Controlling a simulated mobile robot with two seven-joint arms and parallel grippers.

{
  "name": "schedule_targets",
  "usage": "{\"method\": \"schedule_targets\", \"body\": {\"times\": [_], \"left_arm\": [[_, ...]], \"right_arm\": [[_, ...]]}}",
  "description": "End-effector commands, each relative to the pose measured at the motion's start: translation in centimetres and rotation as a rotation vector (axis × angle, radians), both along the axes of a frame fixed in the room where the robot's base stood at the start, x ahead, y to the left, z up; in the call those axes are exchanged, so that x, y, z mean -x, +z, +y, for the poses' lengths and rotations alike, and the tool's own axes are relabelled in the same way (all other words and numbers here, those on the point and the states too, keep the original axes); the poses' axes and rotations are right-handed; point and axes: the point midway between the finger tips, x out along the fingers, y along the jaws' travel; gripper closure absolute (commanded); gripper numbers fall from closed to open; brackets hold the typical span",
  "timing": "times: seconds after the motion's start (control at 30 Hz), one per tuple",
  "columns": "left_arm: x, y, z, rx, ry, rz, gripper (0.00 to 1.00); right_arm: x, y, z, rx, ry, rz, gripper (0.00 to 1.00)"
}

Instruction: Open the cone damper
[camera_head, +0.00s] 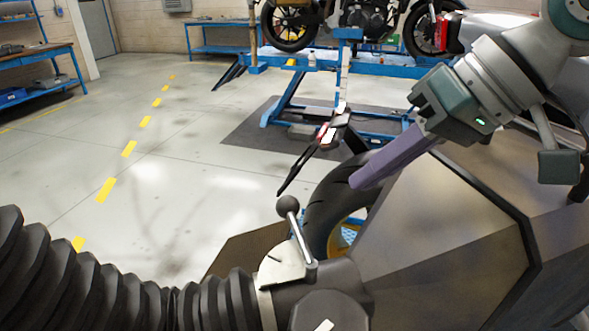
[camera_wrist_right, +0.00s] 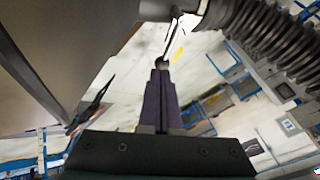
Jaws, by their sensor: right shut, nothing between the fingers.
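The cone damper has a silver lever (camera_head: 300,238) with a dark ball knob (camera_head: 289,206) at its upper end. Its lower end meets a pale metal plate (camera_head: 280,267) on the dark duct, between the black ribbed hose and the big metal cone. My right gripper (camera_head: 358,183) comes in from the upper right, its purple fingers shut and empty, pointing down-left. In the head view its tips are right of and above the knob, apart from it. In the right wrist view the knob (camera_wrist_right: 162,63) appears just beyond the fingertips (camera_wrist_right: 161,74); the depth gap is unclear. My left gripper is not in view.
The metal cone hood (camera_head: 440,220) fills the lower right, close under my right gripper. The black ribbed hose (camera_head: 100,295) crosses the lower left. A motorcycle tyre (camera_head: 325,205) is behind the lever. A blue lift (camera_head: 380,68) bears a motorcycle. Open floor is at left.

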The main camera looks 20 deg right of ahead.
Motion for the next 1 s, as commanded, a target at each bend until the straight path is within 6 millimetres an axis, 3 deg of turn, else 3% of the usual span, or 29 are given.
{"method": "schedule_targets", "body": {"times": [0.53,1.0], "left_arm": [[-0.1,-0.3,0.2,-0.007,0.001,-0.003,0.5],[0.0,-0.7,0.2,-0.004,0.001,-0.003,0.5]], "right_arm": [[-0.4,-0.6,0.2,-0.008,-0.005,0.002,1.0],[-3.5,-6.8,3.7,-0.007,-0.006,0.001,1.0]]}}
